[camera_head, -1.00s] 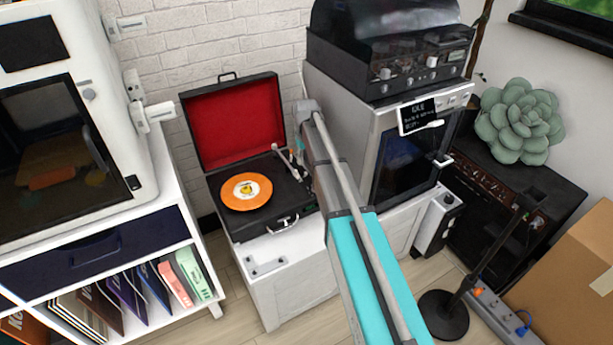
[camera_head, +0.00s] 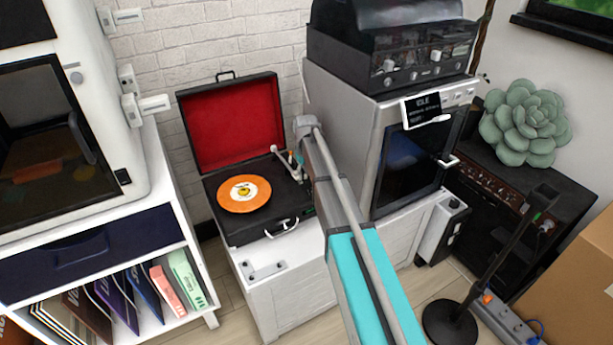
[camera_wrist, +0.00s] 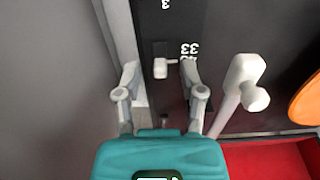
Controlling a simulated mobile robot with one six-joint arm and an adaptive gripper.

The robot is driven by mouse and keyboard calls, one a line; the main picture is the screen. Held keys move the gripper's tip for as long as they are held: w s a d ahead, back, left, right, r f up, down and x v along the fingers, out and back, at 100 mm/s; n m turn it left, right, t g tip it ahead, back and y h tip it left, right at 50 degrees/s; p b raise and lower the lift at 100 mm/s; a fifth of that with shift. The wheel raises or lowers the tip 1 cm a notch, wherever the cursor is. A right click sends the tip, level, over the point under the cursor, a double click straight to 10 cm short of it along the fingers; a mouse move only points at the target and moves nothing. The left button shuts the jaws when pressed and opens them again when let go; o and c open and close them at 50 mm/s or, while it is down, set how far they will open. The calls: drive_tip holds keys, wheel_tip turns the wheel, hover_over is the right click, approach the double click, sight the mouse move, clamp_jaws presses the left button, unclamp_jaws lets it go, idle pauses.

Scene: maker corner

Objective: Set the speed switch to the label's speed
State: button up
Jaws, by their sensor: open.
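The record player (camera_head: 243,230) stands open on a white cabinet, its red-lined lid (camera_head: 232,124) up. In the wrist view, the small pale speed switch (camera_wrist: 160,68) sits on the dark deck beside a white "33" marking (camera_wrist: 190,48); a partly cut-off digit shows at the top edge. My gripper (camera_wrist: 160,74) is open, its two fingers on either side of the switch in the picture. I cannot tell whether they touch it. In the head view my arm hides part of the deck's right side.
The pale tonearm (camera_wrist: 240,85) stands close to the right finger. The record's edge (camera_wrist: 308,100) is further right. A silver appliance (camera_head: 345,130) rises right of the player. A white shelf unit (camera_head: 185,225) stands left.

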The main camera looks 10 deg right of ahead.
drive_tip(key=shift+c, duration=0.2)
clamp_jaws()
drive_tip(key=shift+s, duration=0.1)
drive_tip(key=shift+s+d, duration=0.3)
drive_tip(key=shift+s, duration=0.4)
drive_tip(key=shift+o, duration=0.2)
unclamp_jaws()
